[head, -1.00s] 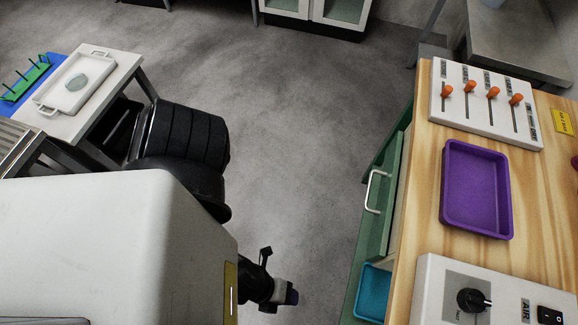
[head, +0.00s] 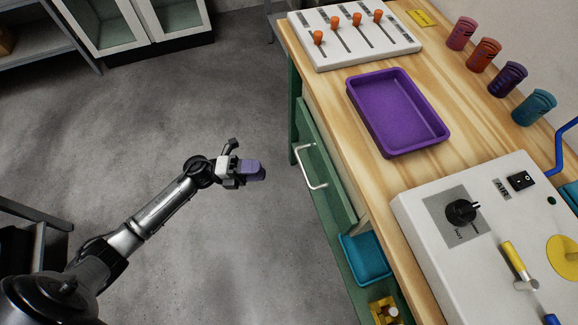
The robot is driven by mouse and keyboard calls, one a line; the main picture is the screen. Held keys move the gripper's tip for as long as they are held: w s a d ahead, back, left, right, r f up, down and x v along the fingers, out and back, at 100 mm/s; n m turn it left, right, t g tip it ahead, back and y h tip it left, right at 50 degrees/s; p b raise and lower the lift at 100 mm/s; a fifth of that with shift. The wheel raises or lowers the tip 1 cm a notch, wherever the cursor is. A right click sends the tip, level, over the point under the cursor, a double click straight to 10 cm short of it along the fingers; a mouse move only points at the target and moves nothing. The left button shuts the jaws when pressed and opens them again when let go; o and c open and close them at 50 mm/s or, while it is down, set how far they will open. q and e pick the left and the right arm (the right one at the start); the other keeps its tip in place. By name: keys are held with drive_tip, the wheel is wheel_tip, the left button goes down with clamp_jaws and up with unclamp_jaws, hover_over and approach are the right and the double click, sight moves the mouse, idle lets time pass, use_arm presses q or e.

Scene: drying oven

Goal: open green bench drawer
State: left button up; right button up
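The green bench drawer (head: 325,178) is in the side of the wood-topped bench, in the middle of the head view. Its pale, bar-shaped handle (head: 310,168) faces left. I see no clear opening into the drawer, and cannot tell whether it stands slightly out. My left gripper (head: 257,170) is left of the handle, apart from it, over the floor and pointing right. Its purple fingertips overlap in this view, so whether they are open or shut is unclear. Nothing shows held in it. My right gripper is not in view.
A purple tray (head: 397,112), slider panel (head: 354,35), several cups and a white control box (head: 478,225) are on the bench top. A teal bin (head: 366,257) sits low below the drawer.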

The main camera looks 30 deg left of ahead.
sight(303, 168)
use_arm(q)
drive_tip(key=shift+g, duration=0.3)
drive_tip(key=b+x, duration=0.1)
drive_tip(key=x, duration=0.3)
drive_tip(key=b+x, duration=0.1)
drive_tip(key=x, duration=0.3)
drive_tip(key=r+b+x, duration=0.1)
drive_tip(key=x, duration=0.4)
drive_tip(key=shift+a, duration=0.15)
drive_tip(key=shift+c, duration=0.4)
drive_tip(key=shift+f, duration=0.1)
clamp_jaws()
